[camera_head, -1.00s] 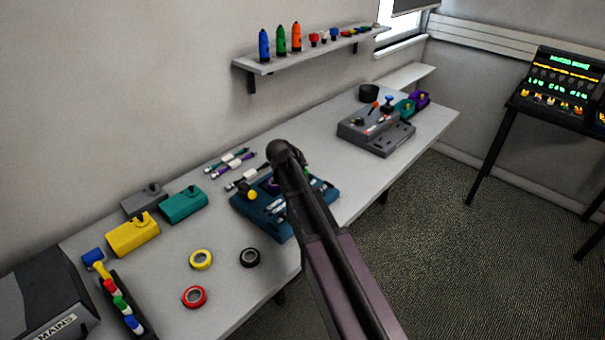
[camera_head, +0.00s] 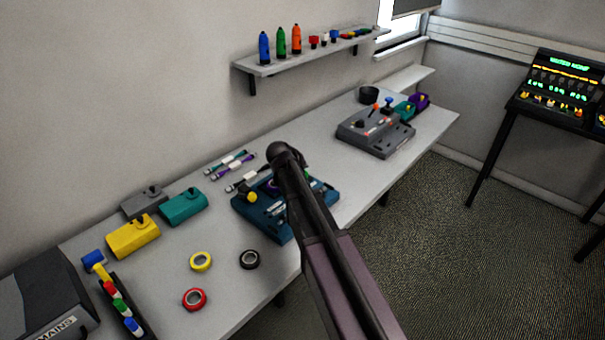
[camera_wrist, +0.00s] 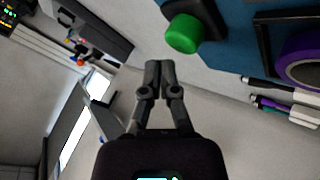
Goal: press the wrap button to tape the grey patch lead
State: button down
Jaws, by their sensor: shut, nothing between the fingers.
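A blue taping station (camera_head: 262,216) sits on the bench, partly hidden by my arm in the head view. It carries a yellow knob (camera_head: 251,196) and a purple tape roll, which shows in the wrist view (camera_wrist: 302,62). A green button (camera_wrist: 183,34) on a dark housing shows in the wrist view. My gripper (camera_wrist: 160,66) is shut and empty; its fingertips appear just below and left of the green button, and contact cannot be confirmed. Its fingers are hidden in the head view. Pale leads lie on the station, but I cannot tell which is the grey patch lead.
Banded leads (camera_head: 233,165) lie behind the station. Yellow (camera_head: 201,261), red (camera_head: 194,299) and black (camera_head: 249,259) tape rolls lie at front left. A grey machine (camera_head: 375,134) stands farther right. A shelf (camera_head: 310,50) hangs above the bench.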

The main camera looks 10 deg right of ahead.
jog(key=shift+f, duration=0.1)
dwell(0.3)
jog(key=shift+f+b, duration=0.3)
jog(key=shift+b, duration=0.15)
jog(key=shift+f+b, duration=0.6)
jog(key=shift+f, duration=0.05)
dwell(1.1)
jog(key=shift+r, duration=0.15)
jog(key=shift+r+p, duration=0.95)
jog(key=shift+p, duration=0.15)
notch_tip(320, 180, up, 6)
jog(key=p, duration=0.6)
dwell(0.8)
